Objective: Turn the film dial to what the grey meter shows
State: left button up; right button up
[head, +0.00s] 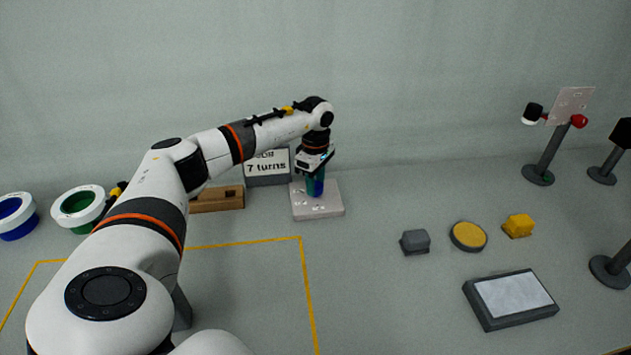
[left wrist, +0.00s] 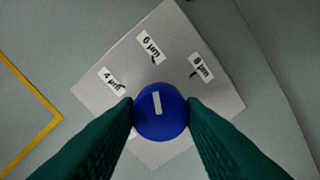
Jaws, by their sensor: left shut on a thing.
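The film dial is a round blue knob (left wrist: 172,122) with a white mark, on a pale square plate (left wrist: 205,75) labelled 4 µm, 6 µm and 8 µm. The mark points up and slightly left, roughly toward the 6 µm tick. My left gripper (left wrist: 161,115) is shut on the knob from both sides, pointing down at it. In the head view the plate (head: 318,207) stands at the back middle, the knob mostly covered by the gripper. A dark grey device (head: 488,318) with a pale screen lies front right; I cannot read any value on it. My right gripper is not in view.
A grey sign (head: 267,180) reading "7 turns", its upper line partly hidden, stands behind a brown block (head: 222,204). A grey block (head: 415,240), yellow disc (head: 468,236), yellow block (head: 518,225) and dark stands (head: 544,163) are right.

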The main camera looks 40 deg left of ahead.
aim_at(316, 185)
pick_arm(q)
jog(key=shift+r, duration=0.1)
jog(key=o, duration=1)
notch_tip(316, 185, up, 12)
jog(key=b, duration=0.1)
dwell(0.4)
